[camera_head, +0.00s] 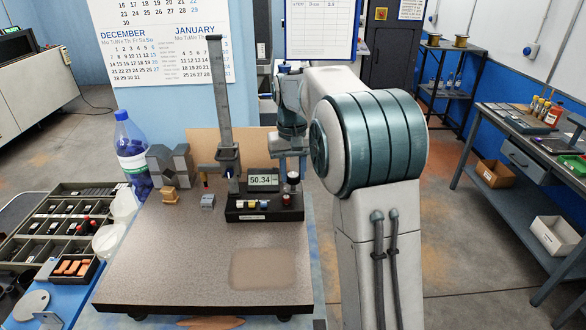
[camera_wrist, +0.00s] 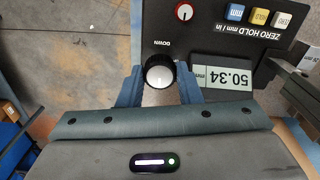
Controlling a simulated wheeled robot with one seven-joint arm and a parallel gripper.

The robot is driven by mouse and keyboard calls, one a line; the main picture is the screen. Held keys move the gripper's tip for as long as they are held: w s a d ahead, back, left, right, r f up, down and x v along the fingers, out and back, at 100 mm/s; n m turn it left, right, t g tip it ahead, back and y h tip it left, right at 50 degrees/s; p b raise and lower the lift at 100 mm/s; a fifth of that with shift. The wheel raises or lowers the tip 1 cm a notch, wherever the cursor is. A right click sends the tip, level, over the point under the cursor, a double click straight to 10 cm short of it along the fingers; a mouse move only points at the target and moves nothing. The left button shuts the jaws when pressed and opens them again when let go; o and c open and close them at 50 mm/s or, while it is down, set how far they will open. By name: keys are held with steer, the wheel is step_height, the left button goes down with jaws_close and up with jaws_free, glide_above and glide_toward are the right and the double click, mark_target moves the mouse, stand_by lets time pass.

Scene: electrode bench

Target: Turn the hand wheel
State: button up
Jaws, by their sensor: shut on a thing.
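The hand wheel (camera_wrist: 159,75) is a small black knurled knob with a pale, shiny face, beside the word DOWN. My gripper (camera_wrist: 160,88) has one blue finger on each side of it and is shut on it. In the head view my gripper (camera_head: 291,165) points down at the right side of the black height gauge base (camera_head: 265,215). The gauge display (camera_head: 262,180) reads 50.34 mm, and it also shows in the wrist view (camera_wrist: 222,78).
The gauge's tall post (camera_head: 220,90) rises left of my gripper. The gauge stands on a granite plate (camera_head: 170,240), whose front is clear. Grey blocks (camera_head: 172,163), a blue-capped bottle (camera_head: 131,150) and a parts tray (camera_head: 65,215) are at left. A red knob (camera_wrist: 184,12) is near the wheel.

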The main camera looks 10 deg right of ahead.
mark_target(293, 174)
steer(key=m+p, duration=0.1)
steer(key=m, duration=1)
steer(key=shift+p, duration=0.4)
steer(key=shift+m+p, duration=0.3)
steer(key=shift+m, duration=1.4)
steer(key=o, duration=1)
steer(key=shift+c, duration=0.2)
step_height(293, 174, up, 14)
steer(key=shift+b, duration=0.4)
steer(key=shift+w+f, duration=0.1)
